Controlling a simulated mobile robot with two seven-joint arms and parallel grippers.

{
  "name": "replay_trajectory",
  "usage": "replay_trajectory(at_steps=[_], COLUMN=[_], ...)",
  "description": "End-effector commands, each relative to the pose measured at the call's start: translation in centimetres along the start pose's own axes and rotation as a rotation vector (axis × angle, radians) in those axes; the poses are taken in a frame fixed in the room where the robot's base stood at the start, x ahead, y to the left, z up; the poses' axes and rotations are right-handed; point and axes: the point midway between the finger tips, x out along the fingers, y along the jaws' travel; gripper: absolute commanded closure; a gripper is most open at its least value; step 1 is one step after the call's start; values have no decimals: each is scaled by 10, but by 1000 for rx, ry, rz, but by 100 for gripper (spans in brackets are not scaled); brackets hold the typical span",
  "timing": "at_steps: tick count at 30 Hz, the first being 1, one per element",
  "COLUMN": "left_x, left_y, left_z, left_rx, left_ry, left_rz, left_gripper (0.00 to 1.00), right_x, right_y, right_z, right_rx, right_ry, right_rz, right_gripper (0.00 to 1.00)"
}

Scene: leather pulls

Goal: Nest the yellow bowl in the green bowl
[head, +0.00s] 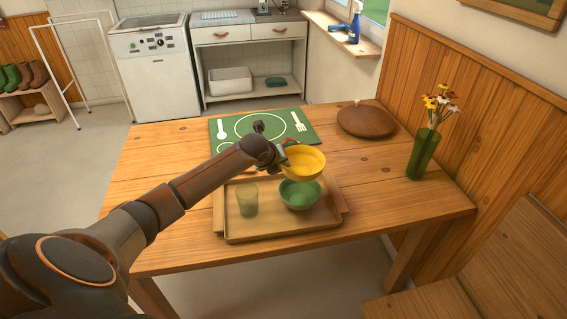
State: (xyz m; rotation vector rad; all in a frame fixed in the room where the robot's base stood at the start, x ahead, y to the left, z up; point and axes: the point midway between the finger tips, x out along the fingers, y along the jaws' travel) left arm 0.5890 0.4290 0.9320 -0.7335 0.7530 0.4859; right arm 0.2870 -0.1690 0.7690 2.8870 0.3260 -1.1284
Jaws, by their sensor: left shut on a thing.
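The yellow bowl (306,164) is held upright in the air, above and slightly behind the green bowl. My left gripper (283,152) is shut on the yellow bowl at its left rim; the fingertips are partly hidden. The green bowl (300,198) stands upright on the wooden tray (275,235), in its right part. The yellow bowl's underside overlaps the green bowl's far rim in the view, and a gap between them is hard to judge. My right gripper is not in view.
A clear green glass (247,200) stands on the tray left of the green bowl. A green placemat (262,127) with cutlery shapes lies behind. A round wooden board (366,121) and a green vase of flowers (421,154) stand to the right. The table's front right is clear.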

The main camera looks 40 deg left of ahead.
Motion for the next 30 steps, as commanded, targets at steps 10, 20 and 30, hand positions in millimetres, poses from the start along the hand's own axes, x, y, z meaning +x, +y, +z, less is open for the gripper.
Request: replay_trajectory(at_steps=[10, 20, 30], left_x=[18, 42, 66], left_y=[9, 23, 36], left_z=[-12, -28, -44], left_rx=[-1, 0, 0], left_ry=[-1, -1, -2], left_rz=[-3, -1, -2], left_gripper=[100, 100, 100], right_x=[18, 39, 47], right_y=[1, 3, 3], right_z=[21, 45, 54], right_rx=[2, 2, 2], right_ry=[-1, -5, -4], right_rz=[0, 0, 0], right_gripper=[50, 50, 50])
